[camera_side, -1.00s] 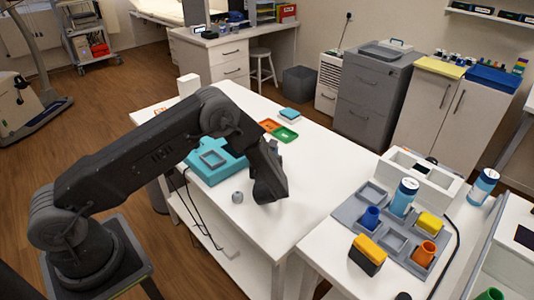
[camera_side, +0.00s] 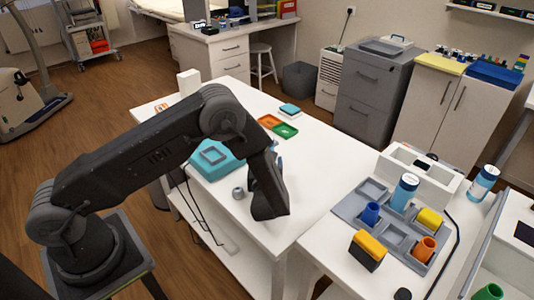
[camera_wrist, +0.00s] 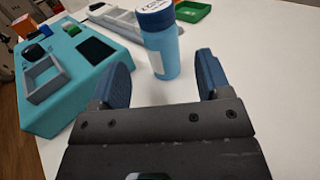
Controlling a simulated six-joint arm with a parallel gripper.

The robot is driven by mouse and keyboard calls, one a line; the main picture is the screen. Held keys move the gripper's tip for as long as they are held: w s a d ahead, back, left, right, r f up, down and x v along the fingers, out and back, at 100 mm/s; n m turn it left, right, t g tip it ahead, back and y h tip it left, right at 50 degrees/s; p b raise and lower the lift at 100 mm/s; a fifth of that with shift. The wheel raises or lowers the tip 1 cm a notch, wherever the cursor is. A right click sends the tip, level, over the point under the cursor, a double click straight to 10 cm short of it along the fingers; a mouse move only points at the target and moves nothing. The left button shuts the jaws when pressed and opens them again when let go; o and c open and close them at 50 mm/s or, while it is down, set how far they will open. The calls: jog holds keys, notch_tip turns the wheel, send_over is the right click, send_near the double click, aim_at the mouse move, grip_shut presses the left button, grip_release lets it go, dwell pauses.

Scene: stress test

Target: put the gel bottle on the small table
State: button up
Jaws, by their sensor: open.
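A light-blue bottle with a dark-blue cap (camera_wrist: 163,45) stands upright on a white table (camera_wrist: 230,85) in the wrist view. My gripper (camera_wrist: 161,78) is open, with a blue finger on each side of the near space and the bottle ahead, between or just beyond the fingertips. In the side view my gripper (camera_side: 268,205) is low over the white table (camera_side: 322,175), and my arm mostly hides the bottle. I cannot tell which surface is the small table.
The grey compartment tray (camera_side: 345,212) holds cups and blocks. The white table's right part is clear.

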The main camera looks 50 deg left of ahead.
jog(key=v, duration=0.4)
jog(key=shift+s+d, duration=0.3)
jog(key=s+a+r+n+g+y, duration=0.1)
jog(key=s+a+r+n+g, duration=0.1)
jog(key=r+n+g, duration=0.15)
jog(key=s+a+r+n+g+y, duration=0.1)
jog(key=s+a+r+n+g, duration=0.2)
jog(key=r+n, duration=0.15)
jog(key=s+d+r+n+g+h, duration=0.2)
jog(key=s+r+n+g+h, duration=0.2)
jog(key=s+r+n+h, duration=0.5)
jog(key=s+r+n, duration=0.3)
jog(key=s+n, duration=0.1)
jog(key=s, duration=0.2)
jog(key=shift+s+r+n+g, duration=0.25)
jog(key=shift+n+g, duration=0.05)
jog(key=shift+g, duration=0.05)
jog(key=s+d+r+n+t+h, duration=0.3)
jog(key=s+d+r+n+h, duration=0.1)
jog(key=d+r+n+h, duration=0.1)
jog(key=shift+s+d+r+t+h, duration=0.15)
jog(key=shift+s+d+t+h, duration=0.15)
jog(key=shift+t, duration=0.1)
jog(key=shift+o, duration=0.3)
jog(key=shift+d+r, duration=0.15)
